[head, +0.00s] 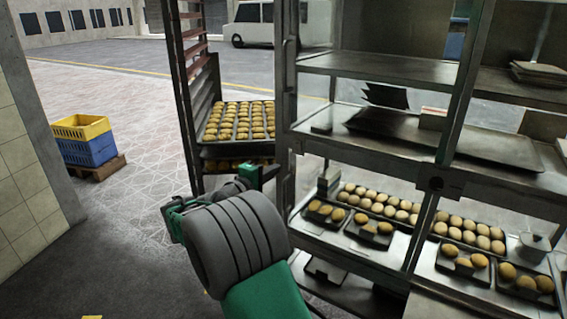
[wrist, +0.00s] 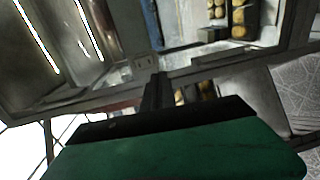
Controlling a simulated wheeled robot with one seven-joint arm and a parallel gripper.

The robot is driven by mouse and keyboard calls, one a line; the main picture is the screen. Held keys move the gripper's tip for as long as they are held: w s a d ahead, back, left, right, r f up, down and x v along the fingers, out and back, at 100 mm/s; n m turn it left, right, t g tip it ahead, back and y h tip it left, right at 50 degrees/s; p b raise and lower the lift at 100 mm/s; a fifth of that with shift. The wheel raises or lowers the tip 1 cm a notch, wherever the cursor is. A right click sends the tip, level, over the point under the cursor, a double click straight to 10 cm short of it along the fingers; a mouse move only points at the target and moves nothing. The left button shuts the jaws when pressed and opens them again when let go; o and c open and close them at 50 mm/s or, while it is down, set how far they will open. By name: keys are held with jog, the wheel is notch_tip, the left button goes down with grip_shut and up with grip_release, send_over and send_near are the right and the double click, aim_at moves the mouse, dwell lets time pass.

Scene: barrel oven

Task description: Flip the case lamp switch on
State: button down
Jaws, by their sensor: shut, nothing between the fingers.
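My gripper (wrist: 161,78) shows in the wrist view as a green body with dark fingers close together, shut and empty. Just beyond and left of the fingertips is a small pale plate (wrist: 145,62) with dark marks on a metal frame; I cannot tell if it is the lamp switch or if the fingers touch it. In the head view the glass-and-metal case (head: 455,150) stands at the right, with a small dark fitting (head: 436,184) on its front post.
Trays of round buns (head: 380,203) lie on the case's lower shelf. A rack with a tray of buns (head: 240,121) stands behind my arm. Yellow and blue crates (head: 86,140) sit on a pallet at the left. The paved floor between crates and rack is clear.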

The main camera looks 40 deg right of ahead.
jog(key=shift+f+v, duration=0.15)
jog(key=shift+v, duration=0.7)
jog(key=shift+f+v, duration=0.15)
jog(key=shift+v, duration=0.7)
